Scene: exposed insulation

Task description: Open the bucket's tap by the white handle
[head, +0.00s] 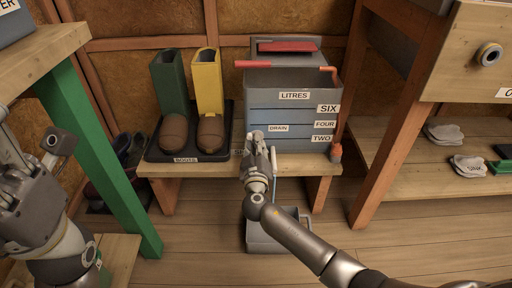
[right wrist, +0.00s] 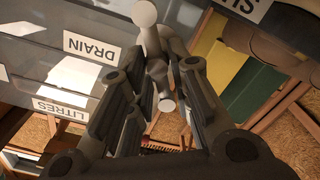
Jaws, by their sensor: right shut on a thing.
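The grey bucket (head: 262,84) stands on a low wooden bench, with labels LITRES, SIX, FOUR, TWO and DRAIN on its front. My right gripper (head: 258,148) is at the lower left of its front, beside the DRAIN label, and mostly covers the tap. In the right wrist view, a pale round-ended handle (right wrist: 145,14) shows at the top, with another pale end (right wrist: 166,104) between the fingers. My right gripper (right wrist: 158,92) is shut on the handle; the exact contact is partly hidden. My left gripper (head: 35,140) is at the left edge, open and empty, far from the bucket.
A grey container (head: 262,244) sits on the floor below the tap, partly behind my right arm. Green and yellow boots (head: 208,82) stand on a dark tray (head: 188,157) left of the bucket. A green table leg (head: 105,165) is near my left gripper. Shelves stand at right.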

